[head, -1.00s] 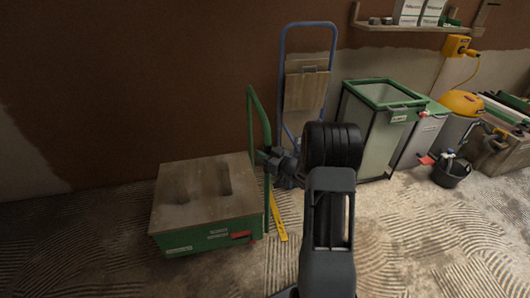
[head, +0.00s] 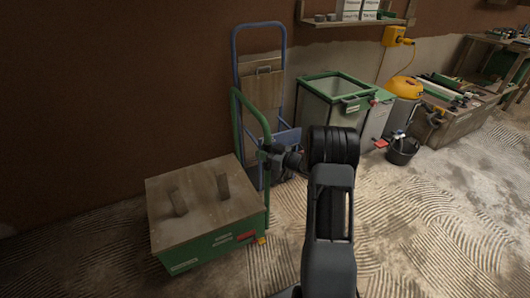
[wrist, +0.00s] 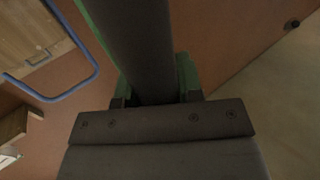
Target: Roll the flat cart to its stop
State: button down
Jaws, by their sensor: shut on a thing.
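The flat cart (head: 205,215) stands at the lower left in the head view, with a wooden top, a green body and a green tube handle (head: 238,118) rising at its right side. In the wrist view a dark bar of the handle (wrist: 145,50) runs between my jaws, with green on both sides. The fingertips are largely hidden, and I cannot make out a stop.
A blue hand truck (head: 284,80) leans at the wall behind the handle. Green-rimmed bins (head: 333,100), a yellow-topped vacuum (head: 405,88) and a black bucket (head: 402,152) stand along the wall to the right. The ridged floor (head: 440,235) at the front right is clear.

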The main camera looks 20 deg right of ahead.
jog(key=shift+d+r, duration=0.15)
jog(key=shift+d, duration=0.05)
jog(key=c, duration=0.9)
grip_release()
jog(key=shift+d, duration=0.2)
jog(key=shift+o, duration=0.6)
jog(key=shift+a, duration=0.15)
jog(key=p+v, duration=0.3)
jog(key=v, duration=1)
jog(key=shift+s+d, duration=0.25)
jog(key=shift+s, duration=0.1)
jog(key=shift+w, duration=0.1)
